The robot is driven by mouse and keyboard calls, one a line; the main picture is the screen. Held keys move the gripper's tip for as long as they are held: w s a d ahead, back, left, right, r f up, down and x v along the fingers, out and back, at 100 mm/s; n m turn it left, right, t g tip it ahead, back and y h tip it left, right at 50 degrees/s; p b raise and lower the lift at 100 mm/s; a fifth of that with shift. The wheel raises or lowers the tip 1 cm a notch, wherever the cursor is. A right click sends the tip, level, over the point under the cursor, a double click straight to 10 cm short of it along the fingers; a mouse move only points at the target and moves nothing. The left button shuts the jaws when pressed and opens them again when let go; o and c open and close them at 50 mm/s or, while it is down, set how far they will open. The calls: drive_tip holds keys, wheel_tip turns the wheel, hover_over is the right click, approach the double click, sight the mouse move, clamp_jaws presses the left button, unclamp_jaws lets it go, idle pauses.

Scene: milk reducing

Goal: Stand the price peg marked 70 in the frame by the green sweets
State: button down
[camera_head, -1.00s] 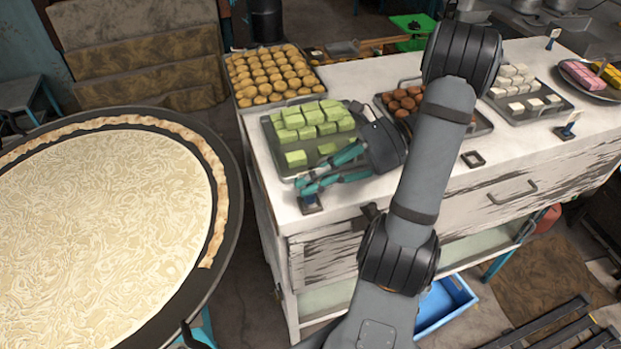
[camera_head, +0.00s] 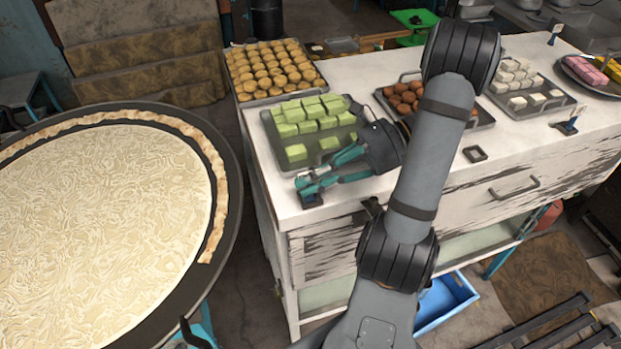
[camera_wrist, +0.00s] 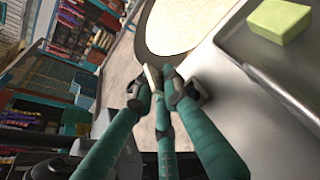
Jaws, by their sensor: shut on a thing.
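My gripper (camera_head: 306,184) has teal fingers and is at the front left corner of the white counter, in front of the tray of green sweets (camera_head: 308,120). Its fingers are shut on a small pale peg (camera_wrist: 153,78), mostly hidden between the fingertips in the wrist view. The 70 cannot be read. A small dark frame (camera_head: 312,200) stands on the counter just below the fingertips; it also shows beside them in the wrist view (camera_wrist: 198,91). I cannot tell whether the peg is seated in the frame. One green sweet (camera_wrist: 279,20) shows in the wrist view.
The green sweets' metal tray (camera_head: 279,161) is close to my fingers. An empty dark frame (camera_head: 475,154) lies farther right, and another frame holds a peg (camera_head: 568,126). A large round pan (camera_head: 226,235) stands left of the counter, across a gap.

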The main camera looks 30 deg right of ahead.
drive_tip(key=c, duration=1.7)
unclamp_jaws()
drive_tip(key=v, duration=1.2)
drive_tip(key=x, duration=1.2)
drive_tip(key=shift+r, duration=0.15)
